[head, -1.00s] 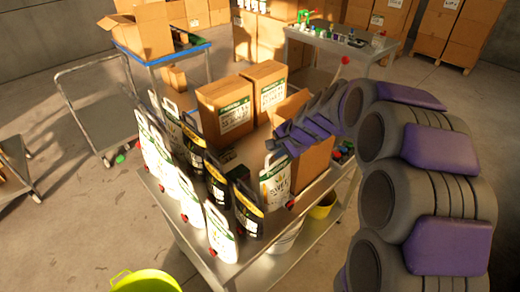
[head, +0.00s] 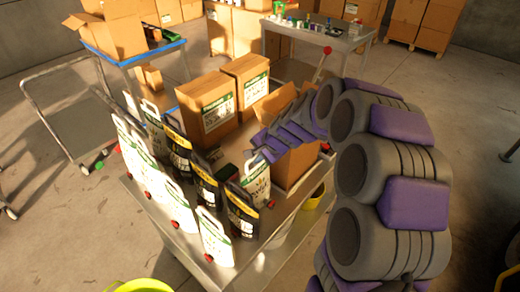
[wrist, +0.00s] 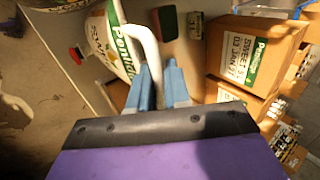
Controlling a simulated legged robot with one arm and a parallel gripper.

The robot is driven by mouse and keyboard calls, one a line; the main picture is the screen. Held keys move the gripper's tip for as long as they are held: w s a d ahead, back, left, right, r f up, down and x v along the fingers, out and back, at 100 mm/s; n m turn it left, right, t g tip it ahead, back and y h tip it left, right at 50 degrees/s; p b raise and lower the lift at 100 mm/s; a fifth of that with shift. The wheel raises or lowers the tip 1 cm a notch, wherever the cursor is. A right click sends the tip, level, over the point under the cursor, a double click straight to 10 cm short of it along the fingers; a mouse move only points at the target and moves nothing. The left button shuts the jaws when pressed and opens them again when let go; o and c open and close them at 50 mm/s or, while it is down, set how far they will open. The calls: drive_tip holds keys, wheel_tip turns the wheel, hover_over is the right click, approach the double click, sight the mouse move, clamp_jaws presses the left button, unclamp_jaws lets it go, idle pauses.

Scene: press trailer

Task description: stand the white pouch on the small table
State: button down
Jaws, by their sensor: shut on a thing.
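A white pouch (head: 256,178) with a green band and a looped handle is upright at the right end of the cart, beside a black pouch. My gripper (head: 262,153) reaches it from the right at its top. In the wrist view, the blue fingers (wrist: 160,85) are closed around the white handle of the pouch (wrist: 106,38). I cannot tell whether its base touches the cart. A grey table (head: 352,45) with small items on it stands at the back right, and a blue-edged table (head: 130,58) at the back left. I cannot tell which is the small table.
The metal cart (head: 190,245) carries rows of white and black pouches (head: 205,185) and cardboard boxes (head: 207,108) close to my gripper. An empty trolley (head: 62,120) stands at left. Open floor (head: 450,110) lies to the right.

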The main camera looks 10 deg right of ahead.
sight(257, 165)
drive_tip(key=shift+a+f, duration=0.15)
drive_tip(key=shift+f, duration=0.1)
drive_tip(key=f, duration=0.2)
drive_tip(key=shift+d+f, duration=0.4)
drive_tip(key=shift+d, duration=0.45)
drive_tip(key=c, duration=1.4)
unclamp_jaws()
drive_tip(key=o, duration=0.3)
drive_tip(key=shift+s+a+f, duration=0.1)
drive_tip(key=shift+a, duration=0.6)
drive_tip(key=shift+d+r, duration=0.2)
drive_tip(key=shift+d, duration=0.15)
drive_tip(key=v, duration=1.1)
drive_tip(key=s+a+r+n+g, duration=0.1)
drive_tip(key=s+a+n+g, duration=0.15)
drive_tip(key=s, duration=0.75)
drive_tip(key=s+a+r+n+g, duration=0.15)
drive_tip(key=s+a+n, duration=0.25)
drive_tip(key=s, duration=0.6)
drive_tip(key=s+d+n+g+h, duration=0.1)
drive_tip(key=s, duration=0.4)
drive_tip(key=s+d+n+g+h, duration=0.1)
drive_tip(key=s+n, duration=0.1)
drive_tip(key=s, duration=0.4)
drive_tip(key=s+d+f+n+g+h, duration=0.1)
drive_tip(key=s, duration=0.5)
drive_tip(key=shift+d+h, duration=0.3)
drive_tip(key=shift+h, duration=0.1)
